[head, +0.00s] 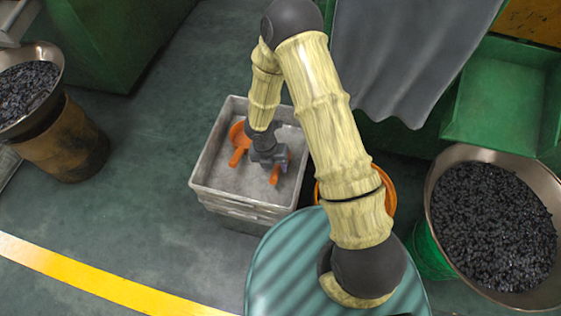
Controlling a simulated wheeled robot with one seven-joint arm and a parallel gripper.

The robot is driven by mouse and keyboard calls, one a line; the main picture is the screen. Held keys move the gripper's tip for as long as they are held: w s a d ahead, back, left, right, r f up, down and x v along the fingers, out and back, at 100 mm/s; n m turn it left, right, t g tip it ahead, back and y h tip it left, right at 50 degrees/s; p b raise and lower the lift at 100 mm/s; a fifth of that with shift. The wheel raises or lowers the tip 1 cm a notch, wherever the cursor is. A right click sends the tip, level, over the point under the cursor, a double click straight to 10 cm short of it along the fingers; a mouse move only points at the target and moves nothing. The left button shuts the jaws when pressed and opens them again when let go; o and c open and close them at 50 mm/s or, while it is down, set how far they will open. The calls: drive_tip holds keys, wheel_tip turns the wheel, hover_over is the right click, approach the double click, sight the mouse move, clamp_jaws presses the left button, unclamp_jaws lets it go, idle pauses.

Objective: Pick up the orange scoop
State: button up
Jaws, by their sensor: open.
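The orange scoop (238,132) lies in the grey bin (204,160), near its far left side. Its rounded part shows, and the rest is partly hidden behind my arm and gripper. My gripper (256,167) is inside the outline of the bin, just right of and in front of the scoop's rounded part. It looks open, with two orange pieces that look like its fingers spread apart. I cannot tell whether it touches the scoop.
A teal drum top (280,270) stands in front of the bin. An orange-rimmed container (388,190) is partly behind my arm. Pans of dark pieces stand right (490,230) and left (28,88). Green floor is free left of the bin.

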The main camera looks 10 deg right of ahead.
drive_tip(key=f+b, duration=0.1)
drive_tip(key=f, duration=0.1)
drive_tip(key=d+f+b, duration=0.1)
drive_tip(key=f+b, duration=0.1)
drive_tip(key=f, duration=0.1)
drive_tip(key=shift+s+f, duration=0.1)
drive_tip(key=shift+s, duration=0.05)
idle(0.3)
clamp_jaws()
